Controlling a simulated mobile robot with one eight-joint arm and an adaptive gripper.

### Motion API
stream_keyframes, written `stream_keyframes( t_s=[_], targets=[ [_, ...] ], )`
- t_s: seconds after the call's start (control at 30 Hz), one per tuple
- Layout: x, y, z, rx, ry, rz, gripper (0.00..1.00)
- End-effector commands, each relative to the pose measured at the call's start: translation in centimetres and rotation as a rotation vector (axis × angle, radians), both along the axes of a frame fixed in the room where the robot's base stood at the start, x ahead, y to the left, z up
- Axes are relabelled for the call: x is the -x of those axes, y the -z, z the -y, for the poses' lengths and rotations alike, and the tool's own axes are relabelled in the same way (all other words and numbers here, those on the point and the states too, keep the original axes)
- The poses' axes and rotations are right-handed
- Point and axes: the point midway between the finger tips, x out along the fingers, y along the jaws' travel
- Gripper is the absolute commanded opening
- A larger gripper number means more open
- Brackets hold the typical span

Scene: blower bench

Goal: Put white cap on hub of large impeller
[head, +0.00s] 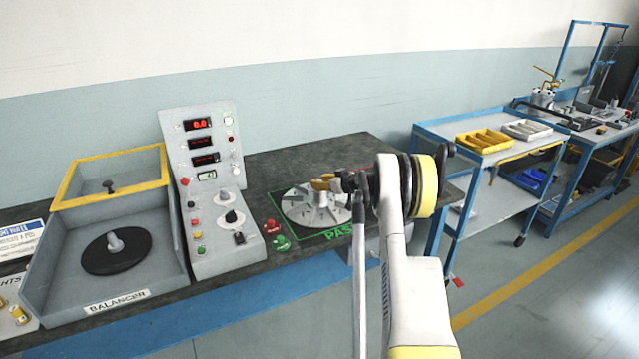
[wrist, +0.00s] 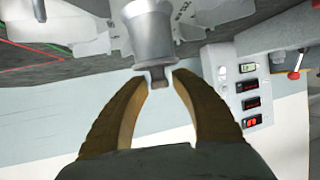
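The large impeller (head: 303,212), a pale grey bladed disc, lies flat inside the green PASS outline on the dark bench. My gripper (head: 322,183) is just above its middle and hides the hub in the head view. In the wrist view, which is upside down, a pale grey-white flared cylinder (wrist: 150,38) with a small brownish stub stands at the impeller's middle. I cannot tell whether it is the bare hub or the white cap on it. The brown fingertips (wrist: 159,80) are on either side of the stub, with narrow gaps showing. No separate white cap is discernible.
A control panel (head: 213,180) stands left of the impeller, with red and green buttons (head: 276,235) between. The balancer box (head: 165,255) is farther left. A blue cart (head: 480,165) with yellow and grey trays stands right of the bench.

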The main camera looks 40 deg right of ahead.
Motion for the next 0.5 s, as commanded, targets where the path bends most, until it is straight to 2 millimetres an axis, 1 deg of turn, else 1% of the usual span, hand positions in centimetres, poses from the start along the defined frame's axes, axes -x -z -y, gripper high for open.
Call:
stream_keyframes(
  t_s=[0.27, 0.37, 0.43, 0.5],
  targets=[
    [0.0, -0.1, 0.0, 0.000, 0.000, 0.000, 0.39],
    [0.0, -0.4, 0.0, 0.000, 0.000, 0.000, 0.39],
    [0.5, -0.8, 0.1, -0.001, 0.001, 0.000, 0.39],
    [1.6, -1.3, 0.1, -0.001, 0.001, 0.000, 0.39]
  ],
)
